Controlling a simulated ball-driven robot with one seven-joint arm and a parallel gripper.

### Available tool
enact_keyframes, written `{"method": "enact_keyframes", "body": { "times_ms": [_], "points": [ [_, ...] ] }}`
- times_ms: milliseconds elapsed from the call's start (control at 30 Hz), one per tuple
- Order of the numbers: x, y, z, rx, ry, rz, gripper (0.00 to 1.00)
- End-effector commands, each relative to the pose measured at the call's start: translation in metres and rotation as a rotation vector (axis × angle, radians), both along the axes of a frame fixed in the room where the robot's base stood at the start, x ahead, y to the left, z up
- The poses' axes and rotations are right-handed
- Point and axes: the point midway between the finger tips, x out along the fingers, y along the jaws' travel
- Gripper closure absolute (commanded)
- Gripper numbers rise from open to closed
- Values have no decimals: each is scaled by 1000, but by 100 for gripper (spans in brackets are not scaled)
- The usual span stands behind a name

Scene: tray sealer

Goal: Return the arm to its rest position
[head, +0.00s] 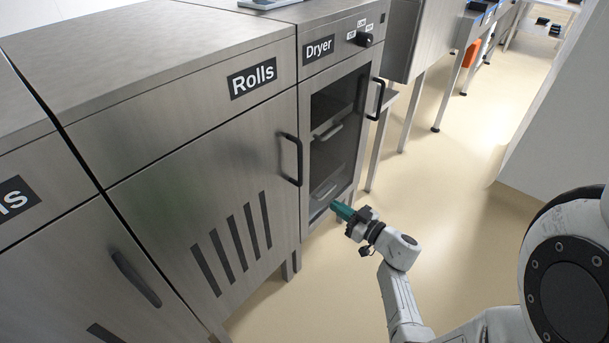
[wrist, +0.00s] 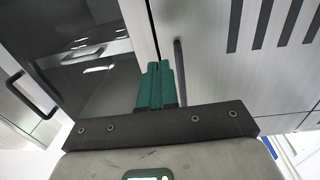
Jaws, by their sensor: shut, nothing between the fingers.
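My gripper (head: 338,209) has teal fingers and is in front of the lower part of the dryer cabinet in the head view. It holds nothing. In the wrist view the teal fingers of my gripper (wrist: 155,82) are together and point at the cabinet fronts. My arm reaches in from the lower right of the head view, bent at the elbow. I cannot tell how far the fingertips are from the dryer door.
The steel Rolls cabinet (head: 190,150) with a dark handle (head: 292,160) stands left of the Dryer cabinet (head: 335,110), whose glass door has a black handle (head: 377,98). Both look shut. Bare floor (head: 450,190) lies to the right, before a pale wall (head: 560,110).

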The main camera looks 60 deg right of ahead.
Motion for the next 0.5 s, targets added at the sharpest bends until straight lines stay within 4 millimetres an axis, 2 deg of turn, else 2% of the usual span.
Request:
{"method": "enact_keyframes", "body": {
  "times_ms": [267, 500],
  "points": [
    [0, 0, 1, -4, 1, -5, 100],
    [15, -12, 24, -78, 45, -169, 100]
  ]
}}
